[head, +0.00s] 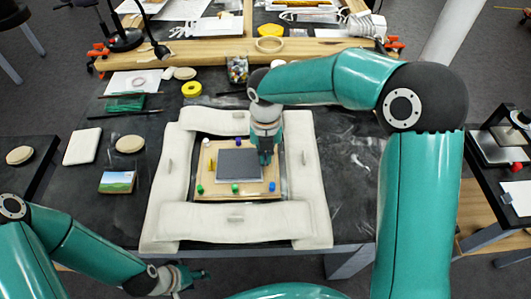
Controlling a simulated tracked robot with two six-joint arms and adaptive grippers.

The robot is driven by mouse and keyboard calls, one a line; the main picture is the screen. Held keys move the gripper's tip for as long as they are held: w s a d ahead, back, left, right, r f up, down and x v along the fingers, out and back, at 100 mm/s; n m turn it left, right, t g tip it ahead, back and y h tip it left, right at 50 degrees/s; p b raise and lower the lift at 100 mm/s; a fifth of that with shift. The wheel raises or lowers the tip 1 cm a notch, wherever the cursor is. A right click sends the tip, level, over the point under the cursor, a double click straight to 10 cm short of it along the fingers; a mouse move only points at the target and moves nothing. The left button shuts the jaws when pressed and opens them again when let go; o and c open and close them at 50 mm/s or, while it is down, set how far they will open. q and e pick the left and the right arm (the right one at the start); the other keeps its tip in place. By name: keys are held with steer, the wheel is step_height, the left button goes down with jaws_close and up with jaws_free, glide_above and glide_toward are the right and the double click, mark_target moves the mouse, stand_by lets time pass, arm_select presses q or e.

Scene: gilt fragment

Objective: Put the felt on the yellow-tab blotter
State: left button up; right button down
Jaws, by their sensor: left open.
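A flat grey square (239,164) lies on a wooden board (207,178) in the middle of the padded frame. I cannot tell whether it is the felt or a blotter. A small yellow piece (212,165) stands at its left; no yellow tab shows clearly. A dark green flat piece (125,103) lies at the back left. My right gripper (265,161) points down at the right edge of the grey square; its fingertips are too small to read. My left gripper (193,275) is open and empty in front of the table, at the lower left.
White cushions (235,218) surround the board, and small coloured pegs stand on it. A white pad (82,146), a round beige pad (130,144) and a landscape picture (117,181) lie left. A yellow tape ring (192,89) and a clear container (237,70) stand behind.

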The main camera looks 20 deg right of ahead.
steer(key=shift+f, duration=0.45)
stand_by(0.6)
steer(key=c, duration=1.2)
jaws_free()
steer(key=shift+c, duration=0.2)
steer(key=shift+r, duration=0.15)
step_height(320, 180, up, 12)
steer(key=shift+f, duration=0.2)
